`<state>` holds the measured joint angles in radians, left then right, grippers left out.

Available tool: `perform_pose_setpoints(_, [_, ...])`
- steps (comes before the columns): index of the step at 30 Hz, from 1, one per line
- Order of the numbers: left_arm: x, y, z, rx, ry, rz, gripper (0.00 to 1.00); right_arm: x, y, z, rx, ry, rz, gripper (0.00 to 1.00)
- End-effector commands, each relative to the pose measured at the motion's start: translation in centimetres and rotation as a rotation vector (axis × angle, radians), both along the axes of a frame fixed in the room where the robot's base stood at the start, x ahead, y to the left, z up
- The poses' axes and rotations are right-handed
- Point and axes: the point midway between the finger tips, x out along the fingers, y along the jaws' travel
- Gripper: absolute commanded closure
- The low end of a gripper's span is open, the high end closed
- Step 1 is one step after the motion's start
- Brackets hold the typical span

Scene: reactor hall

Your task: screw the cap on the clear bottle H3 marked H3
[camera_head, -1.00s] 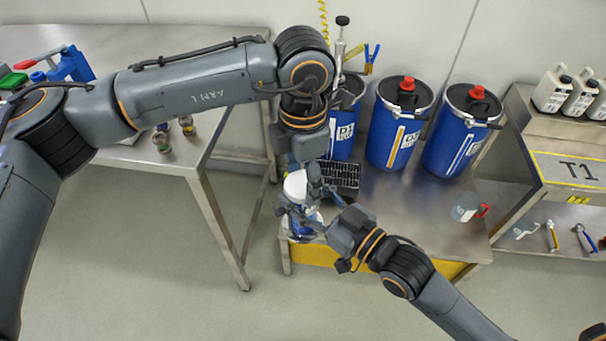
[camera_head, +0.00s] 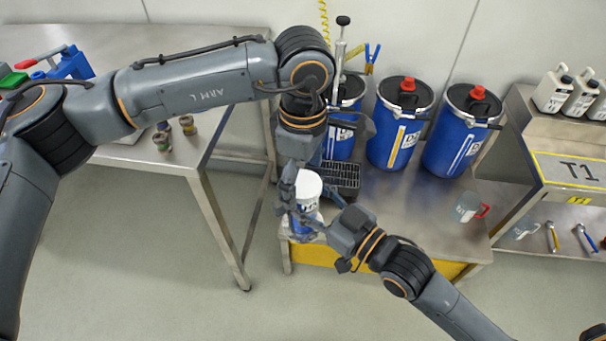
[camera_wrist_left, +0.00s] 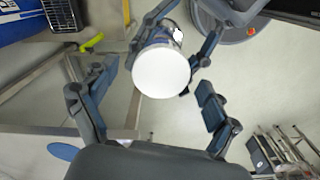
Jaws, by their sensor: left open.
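A bottle (camera_head: 304,214) with a blue-and-white body stands upright in the head view, above the near left corner of the low steel table. A white cap (camera_head: 307,184) sits on its top; the cap's round face also shows in the left wrist view (camera_wrist_left: 161,73). My left gripper (camera_head: 306,194) points down over it, with its open fingers spread on either side of the cap, apart from it. My right gripper (camera_head: 303,234) comes from the lower right, its fingers closed around the bottle body below the cap. The bottle's marking is not readable, and fingers hide part of its body.
Blue drums (camera_head: 400,123) with dark lids stand at the table's back. A black grate (camera_head: 341,177) lies behind the bottle. A clear jug with a red handle (camera_head: 467,207) stands at the right. A taller steel bench (camera_head: 110,40) stands at left.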

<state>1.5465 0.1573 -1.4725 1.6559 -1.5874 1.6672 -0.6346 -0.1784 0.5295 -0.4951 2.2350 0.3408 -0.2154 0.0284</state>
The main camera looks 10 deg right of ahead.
Motion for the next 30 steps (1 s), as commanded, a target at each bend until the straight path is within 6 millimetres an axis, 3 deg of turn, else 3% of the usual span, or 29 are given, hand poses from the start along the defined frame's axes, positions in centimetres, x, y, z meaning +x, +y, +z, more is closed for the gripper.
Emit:
perform_pose_setpoints(7, [0.0, 0.0, 1.3, 0.0, -0.002, 0.0, 0.12, 0.0, 0.0, 0.1, 0.002, -0.002, 0.0, 1.0])
perform_pose_setpoints(21, [0.1, 0.0, 10.4, 0.0, -0.002, 0.002, 0.12, 0.0, 0.0, 0.1, 0.001, -0.002, 0.0, 1.0])
perform_pose_setpoints(30, [0.0, 0.0, 12.0, 0.001, 0.001, 0.0, 0.12, 0.0, 0.0, 0.1, 0.001, -0.003, 0.0, 1.0])
